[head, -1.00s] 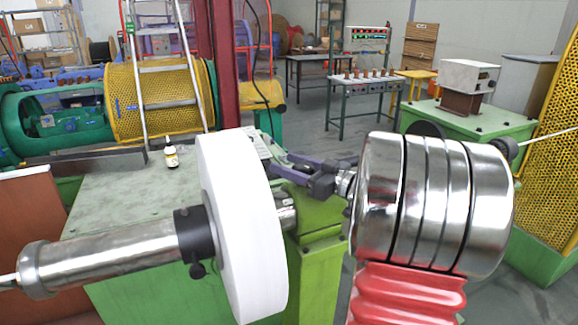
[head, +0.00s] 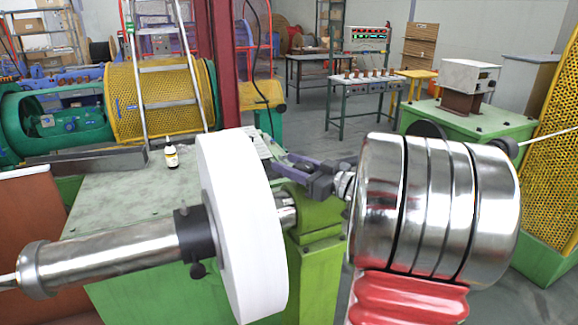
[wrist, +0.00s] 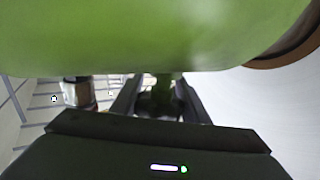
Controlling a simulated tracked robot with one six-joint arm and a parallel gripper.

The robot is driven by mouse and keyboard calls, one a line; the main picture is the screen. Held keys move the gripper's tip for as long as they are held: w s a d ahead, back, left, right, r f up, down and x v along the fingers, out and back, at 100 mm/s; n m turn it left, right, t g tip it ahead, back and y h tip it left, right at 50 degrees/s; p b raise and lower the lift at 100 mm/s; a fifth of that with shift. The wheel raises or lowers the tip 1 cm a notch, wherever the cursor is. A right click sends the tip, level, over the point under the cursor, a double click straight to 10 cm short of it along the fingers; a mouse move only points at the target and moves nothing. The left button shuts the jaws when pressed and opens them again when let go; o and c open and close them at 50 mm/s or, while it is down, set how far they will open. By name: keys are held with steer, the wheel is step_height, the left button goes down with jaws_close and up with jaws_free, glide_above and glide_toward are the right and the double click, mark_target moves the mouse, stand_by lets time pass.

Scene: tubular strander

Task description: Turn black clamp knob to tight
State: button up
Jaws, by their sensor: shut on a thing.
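My gripper (head: 280,163) reaches left from its silver wrist, behind the right edge of the white reel (head: 240,230). In the wrist view its two dark fingers (wrist: 158,95) are closed about a dark thing, which looks like the black clamp knob (wrist: 160,103). It sits beneath a green part (wrist: 150,35) and is mostly hidden; its turned angle cannot be read. In the head view this held thing is hidden.
The silver shaft (head: 110,252) runs through the reel toward a green stand (head: 318,260). A small bottle (head: 171,155) stands on the green tabletop (head: 125,205) behind. The reel and green stand are close around my gripper. Floor is open further back.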

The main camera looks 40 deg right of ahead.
steer(key=shift+d+m+h, duration=0.3)
steer(key=shift+m+h, duration=0.6)
steer(key=shift+h, duration=0.55)
steer(key=shift+d+m+h, duration=0.25)
steer(key=shift+m+h, duration=0.65)
steer(key=shift+h, duration=0.55)
steer(key=shift+s+d+m+g+h, duration=0.1)
steer(key=shift+d+m+g+h, duration=0.2)
steer(key=shift+m+h, duration=0.6)
steer(key=shift+d+m+g+h, duration=0.3)
steer(key=shift+m+h, duration=0.2)
steer(key=shift+h, duration=0.7)
steer(key=shift+s+d+m+h, duration=0.1)
steer(key=shift+m+h, duration=0.3)
steer(key=shift+h, duration=0.1)
steer(key=o, duration=0.8)
